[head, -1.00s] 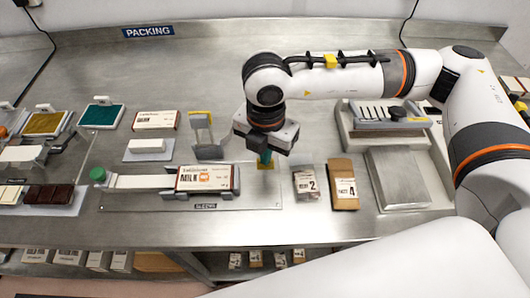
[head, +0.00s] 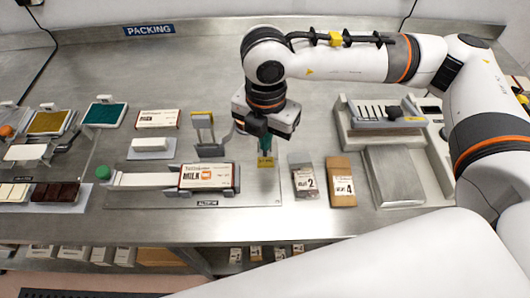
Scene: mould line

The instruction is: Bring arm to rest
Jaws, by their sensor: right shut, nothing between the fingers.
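My right arm comes in from the right of the head view and bends down over the middle of the steel bench. Its right gripper (head: 265,146) points down, shut and empty, above a small yellow-marked spot on the bench plate. It is just right of the sleeve fixture (head: 237,178), which holds a box labelled MILK (head: 206,176). The fingertips are partly dark against the plate, and I cannot tell their exact height. My left gripper does not show.
Right of the gripper lie a grey packet marked 2 (head: 304,181) and a brown packet marked 4 (head: 341,182). A slotted rack (head: 387,113) and a grey plate (head: 394,178) stand further right. Trays with green (head: 104,112) and yellow (head: 47,122) fill are at left. The back bench is clear.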

